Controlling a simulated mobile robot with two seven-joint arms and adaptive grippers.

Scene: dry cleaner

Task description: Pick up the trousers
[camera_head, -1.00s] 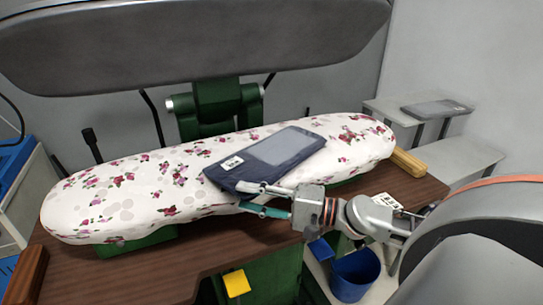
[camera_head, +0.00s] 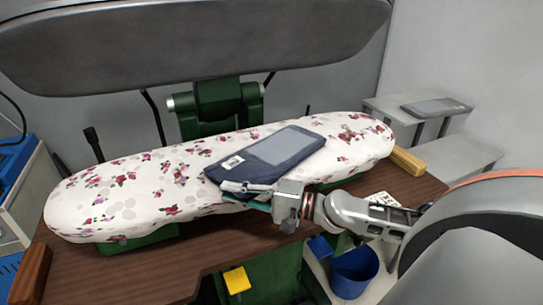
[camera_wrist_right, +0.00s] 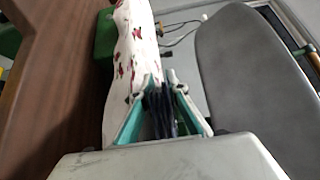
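The trousers (camera_head: 284,148) are a folded dark navy bundle with a lighter grey panel and a white tag. They lie on the flowered ironing board (camera_head: 120,200), right of its middle. My right gripper (camera_head: 246,189) is at their near left edge, one finger above and one below. In the right wrist view the dark folded layers of the trousers (camera_wrist_right: 161,112) fill the space between the fingers of the right gripper (camera_wrist_right: 161,88), which is closed on them. The trousers still rest on the board. My left gripper is not in view.
A large grey press head (camera_head: 200,45) hangs above the back of the board. A brown tabletop (camera_head: 150,270) runs along the front. A folded grey item (camera_head: 436,107) lies on a side stand at right. A blue bin (camera_head: 352,272) sits below.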

